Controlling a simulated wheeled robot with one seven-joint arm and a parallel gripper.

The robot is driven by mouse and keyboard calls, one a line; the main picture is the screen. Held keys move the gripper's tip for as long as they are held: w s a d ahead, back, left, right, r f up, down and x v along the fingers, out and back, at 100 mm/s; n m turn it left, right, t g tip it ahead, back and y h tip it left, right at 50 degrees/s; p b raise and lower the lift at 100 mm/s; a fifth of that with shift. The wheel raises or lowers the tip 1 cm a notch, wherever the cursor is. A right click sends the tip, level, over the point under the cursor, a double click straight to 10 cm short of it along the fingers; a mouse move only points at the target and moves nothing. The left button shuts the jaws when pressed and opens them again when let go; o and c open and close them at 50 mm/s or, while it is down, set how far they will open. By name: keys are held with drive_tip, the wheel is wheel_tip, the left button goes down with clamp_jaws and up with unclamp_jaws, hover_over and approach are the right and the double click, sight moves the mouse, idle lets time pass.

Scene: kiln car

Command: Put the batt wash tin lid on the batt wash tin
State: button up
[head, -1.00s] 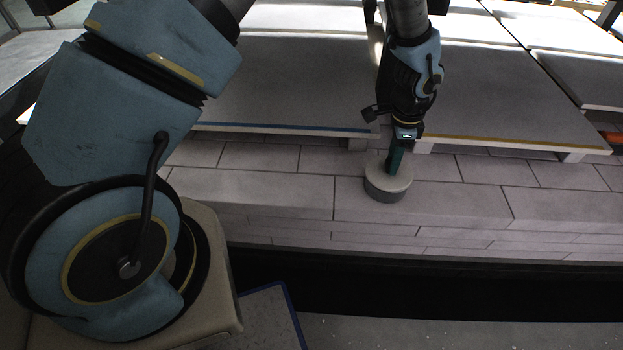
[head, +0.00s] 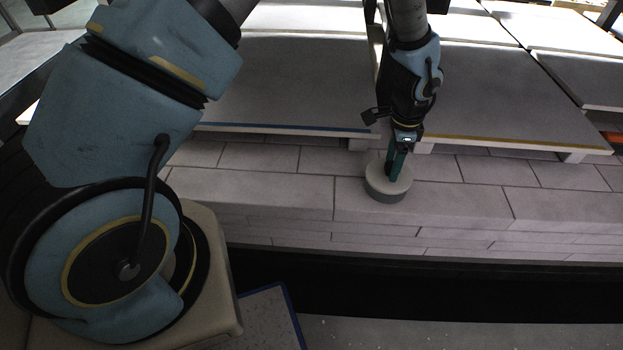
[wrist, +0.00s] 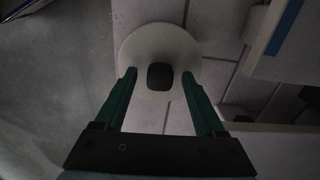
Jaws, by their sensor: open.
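The batt wash tin (head: 387,197) is a low grey round tin standing on the pale brick ledge. The pale round lid (head: 376,178) lies on top of it and looks level; I cannot tell whether it is fully seated. In the wrist view the lid (wrist: 158,37) is a pale disc with a dark knob (wrist: 160,77) at its middle. My gripper (head: 394,177) points down at the lid. Its green fingers are open, one on each side of the knob with gaps between. The tin is hidden under the lid in the wrist view.
Large kiln shelves (head: 500,95) with coloured front edges lie just behind the tin, on short supports. The brick ledge (head: 265,192) is clear to the left and right of the tin. A dark gap runs below the ledge front.

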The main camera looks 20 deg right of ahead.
drive_tip(key=shift+r, duration=0.2)
idle(0.5)
drive_tip(key=shift+r+p, duration=2.9)
drive_tip(key=shift+r, duration=0.9)
wheel_tip(320, 180, up, 11)
drive_tip(key=b, duration=0.1)
drive_tip(key=shift+b, duration=0.3)
